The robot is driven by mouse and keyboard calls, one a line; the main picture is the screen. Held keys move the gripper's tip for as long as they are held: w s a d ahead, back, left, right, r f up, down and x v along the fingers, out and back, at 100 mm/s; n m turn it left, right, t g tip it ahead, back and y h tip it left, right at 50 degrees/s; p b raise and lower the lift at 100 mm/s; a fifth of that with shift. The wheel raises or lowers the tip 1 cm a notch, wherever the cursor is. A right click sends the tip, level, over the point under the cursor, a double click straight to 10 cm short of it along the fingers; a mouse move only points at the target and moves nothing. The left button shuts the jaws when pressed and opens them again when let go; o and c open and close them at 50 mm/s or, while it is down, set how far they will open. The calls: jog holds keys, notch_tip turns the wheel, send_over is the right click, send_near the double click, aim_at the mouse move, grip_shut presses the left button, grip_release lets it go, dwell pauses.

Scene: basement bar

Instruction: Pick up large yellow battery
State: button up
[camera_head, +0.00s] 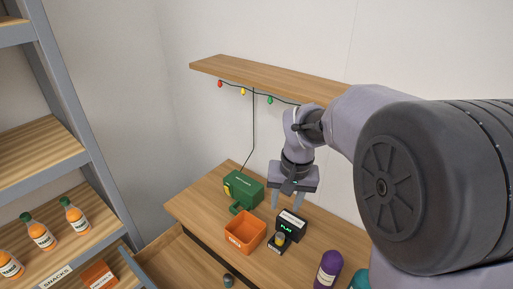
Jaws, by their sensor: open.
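A small yellow object (280,240), which looks like the battery, stands on the front part of a black device (291,226) with a lit green display. It is too small to read in detail. My gripper (286,203) is open with its fingers pointing down. It appears above the wooden table (204,195), behind and above the device, with nothing seen between the fingers. The gap in height between fingertips and device is hard to tell.
An orange bin (245,232) and a green box (243,187) stand left of the device. A purple bottle (328,269) is at the front right. A wall shelf (262,80) with string lights hangs above.

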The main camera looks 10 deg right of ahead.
jog(key=g+p, duration=0.2)
jog(key=p, duration=0.1)
send_near(280, 235)
jog(key=shift+n+h, duration=0.3)
jog(key=shift+n, duration=0.2)
jog(key=f+b, duration=0.1)
jog(key=f, duration=0.3)
jog(key=shift+s+a+f+b, duration=0.1)
jog(key=shift+a+f+b, duration=0.15)
jog(key=shift+b, duration=0.15)
notch_tip(280, 235, down, 6)
jog(key=shift+r+b, duration=0.15)
jog(key=shift+b, duration=0.25)
grip_shut()
